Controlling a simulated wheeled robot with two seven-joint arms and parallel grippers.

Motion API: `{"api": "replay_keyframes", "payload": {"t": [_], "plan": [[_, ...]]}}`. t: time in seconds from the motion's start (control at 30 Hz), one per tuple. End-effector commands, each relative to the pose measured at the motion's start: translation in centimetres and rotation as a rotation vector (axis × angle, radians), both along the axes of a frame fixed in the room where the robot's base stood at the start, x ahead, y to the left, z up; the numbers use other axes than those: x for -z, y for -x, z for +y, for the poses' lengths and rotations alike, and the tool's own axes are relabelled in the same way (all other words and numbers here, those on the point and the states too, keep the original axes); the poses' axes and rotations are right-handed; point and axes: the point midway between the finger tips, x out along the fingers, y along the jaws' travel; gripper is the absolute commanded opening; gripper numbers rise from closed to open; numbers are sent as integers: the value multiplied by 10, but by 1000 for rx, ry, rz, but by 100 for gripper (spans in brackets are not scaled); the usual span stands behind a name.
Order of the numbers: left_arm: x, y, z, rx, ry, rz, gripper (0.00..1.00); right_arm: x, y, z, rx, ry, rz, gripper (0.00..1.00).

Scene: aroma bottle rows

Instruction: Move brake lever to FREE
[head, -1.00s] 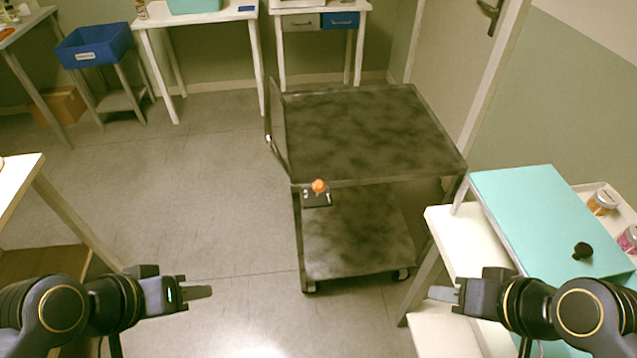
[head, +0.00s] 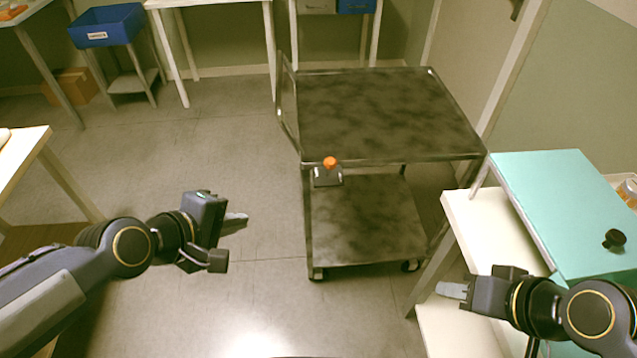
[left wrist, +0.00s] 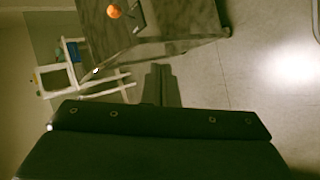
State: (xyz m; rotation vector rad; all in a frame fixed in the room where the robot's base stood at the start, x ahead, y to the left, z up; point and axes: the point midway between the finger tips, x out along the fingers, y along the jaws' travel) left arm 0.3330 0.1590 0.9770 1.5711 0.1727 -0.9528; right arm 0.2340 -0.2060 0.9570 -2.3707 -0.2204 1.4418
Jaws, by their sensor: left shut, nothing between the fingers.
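The brake lever (head: 330,163) has an orange knob and sits on a small dark plate (head: 327,178) at the front left corner of the dark cart (head: 390,115). The orange knob also shows at the top of the left wrist view (left wrist: 114,11). The plate's markings are too small to read. My left gripper (head: 236,219) is shut and empty, in front of and to the left of the lever, apart from it. Its fingers show together in the left wrist view (left wrist: 160,84). My right gripper (head: 452,290) is at the lower right, away from the cart; its fingers look close together.
A white table (head: 470,228) with a teal panel (head: 570,195) and a black knob (head: 614,238) stands right of the cart. A blue bin (head: 107,27) is at the back left. The floor (head: 200,150) left of the cart is clear.

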Motion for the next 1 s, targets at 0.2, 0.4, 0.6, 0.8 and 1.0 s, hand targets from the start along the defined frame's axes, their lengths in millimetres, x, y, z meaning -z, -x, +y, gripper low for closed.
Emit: {"api": "replay_keyframes", "payload": {"t": [0.2, 0.4, 0.6, 0.8, 1.0], "plan": [[34, -45, -33, -347, 424, 112, 0, 38, 0, 0, 0, 0, 0, 36], [50, -72, -55, -584, 757, 199, 0, 57, 0, 0, 0, 0, 0, 36], [57, -84, -65, -697, 933, 247, 0, 64, 0, 0, 0, 0, 0, 36], [56, -86, -67, -718, 968, 255, 0, 64, 0, 0, 0, 0, 0, 36], [56, -86, -66, -718, 965, 255, 0, 64, 0, 0, 0, 0, 0, 36]]}}
